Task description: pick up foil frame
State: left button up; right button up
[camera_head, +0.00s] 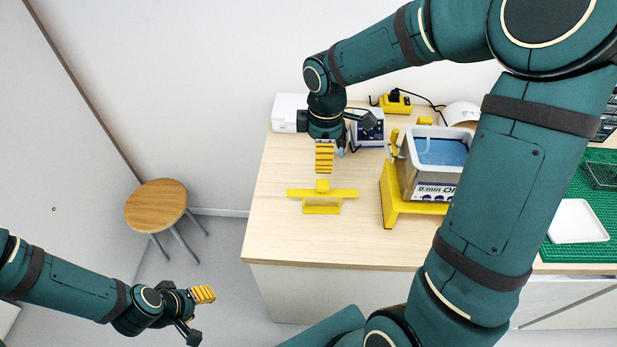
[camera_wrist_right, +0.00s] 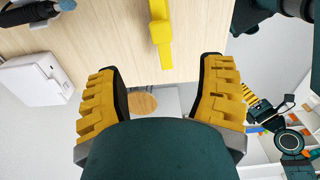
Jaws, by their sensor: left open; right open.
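The foil frame (camera_head: 322,194) appears to be the yellow piece on the wooden bench, with a long crossbar, a small knob on the far side and a rectangular part on the near side. Whether it holds foil is too small to tell. It shows in part in the right wrist view (camera_wrist_right: 161,33), cut off by the top edge. My right gripper (camera_head: 330,160) is open and empty, with its yellow ribbed fingers just beyond the knob. Its fingers spread wide in the wrist view (camera_wrist_right: 162,68). My left gripper (camera_head: 197,312) is open and empty, off the bench at lower left.
A metal bath with blue liquid (camera_head: 440,152) stands in a yellow stand (camera_head: 388,200) right of the frame. A white box (camera_head: 287,108) and a blue-faced device (camera_head: 370,130) sit behind. My right arm covers part of the bench. The bench's front left is clear. A stool (camera_head: 156,205) stands left.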

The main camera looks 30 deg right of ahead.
aim_at(323, 183)
notch_tip(323, 183, down, 8)
jog(key=shift+w+d+b, duration=0.1)
jog(key=shift+b, duration=0.4)
jog(key=f, duration=0.4)
jog(key=shift+s, duration=0.35)
jog(key=shift+f+b, duration=0.3)
jog(key=shift+f, duration=0.3)
pick_arm(q)
jog(key=shift+w+f, duration=0.2)
jog(key=shift+f, duration=0.6)
pick_arm(e)
grip_shut()
